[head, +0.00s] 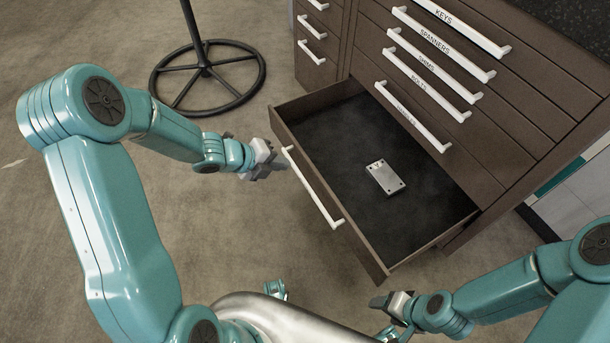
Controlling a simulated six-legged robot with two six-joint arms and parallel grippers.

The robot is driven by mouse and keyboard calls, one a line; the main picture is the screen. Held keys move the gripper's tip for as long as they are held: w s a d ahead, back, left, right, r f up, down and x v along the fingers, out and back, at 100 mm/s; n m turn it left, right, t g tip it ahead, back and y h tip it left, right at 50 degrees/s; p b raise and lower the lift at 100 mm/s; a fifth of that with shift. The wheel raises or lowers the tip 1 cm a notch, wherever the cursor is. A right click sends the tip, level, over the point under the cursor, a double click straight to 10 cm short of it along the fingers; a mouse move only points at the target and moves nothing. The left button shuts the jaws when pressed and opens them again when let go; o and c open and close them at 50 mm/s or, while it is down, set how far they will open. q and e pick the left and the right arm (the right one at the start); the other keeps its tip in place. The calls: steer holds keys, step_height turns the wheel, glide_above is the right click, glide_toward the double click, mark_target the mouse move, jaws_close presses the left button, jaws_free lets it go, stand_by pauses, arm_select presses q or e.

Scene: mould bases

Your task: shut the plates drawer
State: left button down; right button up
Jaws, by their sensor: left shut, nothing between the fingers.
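The open drawer (432,232) is the lowest visible one in the brown cabinet's main column. It is pulled far out, with a dark lining and a pale bar handle (312,188) on its front. Its front label does not show. A small silver metal plate (384,177) with corner holes lies inside. My left gripper (268,172) is shut and empty, close to the left end of the handle, outside the drawer front.
Shut drawers above carry labels such as KEYS, SPANNERS, SHIMS and BOLTS; one more label is hard to read. A narrower drawer column (313,50) stands to the left, shut. A round black stand base (207,78) is on the floor at the back left.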

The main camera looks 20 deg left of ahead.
mark_target(310, 169)
arm_select(q)
steer(key=b+x, duration=0.1)
steer(key=x, duration=0.2)
steer(key=a+f+b+x, duration=0.1)
steer(key=b+x, duration=0.1)
steer(key=x, duration=0.2)
steer(key=b+x, duration=0.1)
steer(key=x, duration=0.2)
steer(key=shift+a+f+b, duration=0.2)
steer(key=shift+f+b, duration=0.2)
arm_select(e)
step_height(310, 169, down, 6)
steer(key=shift+w+d+r, duration=0.1)
steer(key=shift+d+r, duration=0.05)
arm_select(q)
steer(key=shift+w+d, duration=0.1)
